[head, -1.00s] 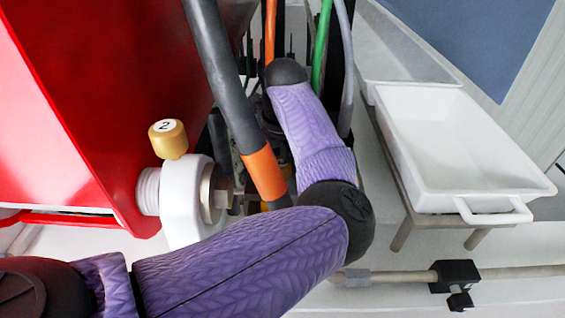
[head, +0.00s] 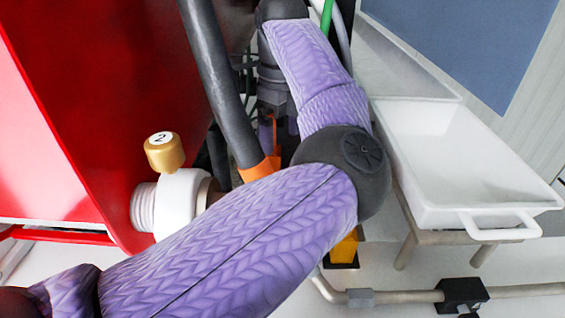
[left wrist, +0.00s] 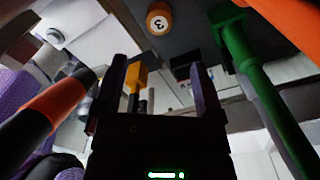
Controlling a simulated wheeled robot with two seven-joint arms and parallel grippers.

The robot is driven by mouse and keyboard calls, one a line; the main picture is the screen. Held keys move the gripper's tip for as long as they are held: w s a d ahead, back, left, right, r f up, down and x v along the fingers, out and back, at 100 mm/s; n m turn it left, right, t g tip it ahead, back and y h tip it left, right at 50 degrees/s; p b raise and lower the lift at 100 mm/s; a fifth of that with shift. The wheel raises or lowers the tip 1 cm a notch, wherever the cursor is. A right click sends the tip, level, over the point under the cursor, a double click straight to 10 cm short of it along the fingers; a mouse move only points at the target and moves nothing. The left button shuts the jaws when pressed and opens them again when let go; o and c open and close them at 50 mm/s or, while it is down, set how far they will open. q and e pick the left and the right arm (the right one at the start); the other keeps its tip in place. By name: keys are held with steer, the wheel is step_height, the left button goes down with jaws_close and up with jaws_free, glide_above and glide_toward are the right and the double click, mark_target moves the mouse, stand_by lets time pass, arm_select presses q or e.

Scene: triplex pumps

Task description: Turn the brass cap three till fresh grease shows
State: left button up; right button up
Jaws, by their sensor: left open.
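The brass cap three (left wrist: 158,18), a golden knob with a white disc numbered 3, shows at the top of the left wrist view. I cannot make it out in the head view. My left gripper (left wrist: 157,85) is open, its two dark purple fingers pointing up toward the cap with a gap short of it. In the head view the left gripper (head: 279,130) is partly hidden behind my purple arm. Brass cap two (head: 164,151) sits on a white fitting (head: 176,197) beside the red housing. No fresh grease can be made out at cap three. My right gripper is not in view.
A grey bar with an orange end (head: 213,75) stands close beside the left arm. A green bar (left wrist: 255,75) and a black and orange bar (left wrist: 48,112) flank the gripper. A yellow part (left wrist: 136,74) shows between the fingers. A white tray (head: 430,200) stands at right.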

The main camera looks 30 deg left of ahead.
arm_select(q)
steer(key=n+b, duration=0.1)
steer(key=n, duration=0.2)
steer(key=f+n+b, duration=0.1)
steer(key=n+b, duration=0.1)
steer(key=n, duration=0.2)
steer(key=shift+w, duration=0.1)
steer(key=shift+r+n+b, duration=0.25)
steer(key=shift+n+b, duration=0.1)
steer(key=shift+n, duration=0.55)
steer(key=shift+f+n, duration=0.3)
steer(key=f+b, duration=0.4)
steer(key=f, duration=0.4)
steer(key=shift+s+f, duration=0.15)
steer(key=shift+s, duration=0.05)
steer(key=shift+f, duration=0.2)
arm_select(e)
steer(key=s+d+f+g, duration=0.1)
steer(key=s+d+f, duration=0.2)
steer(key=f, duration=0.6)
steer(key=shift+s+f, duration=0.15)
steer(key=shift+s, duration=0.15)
arm_select(q)
steer(key=shift+c, duration=0.2)
steer(key=c, duration=0.7)
jaws_close()
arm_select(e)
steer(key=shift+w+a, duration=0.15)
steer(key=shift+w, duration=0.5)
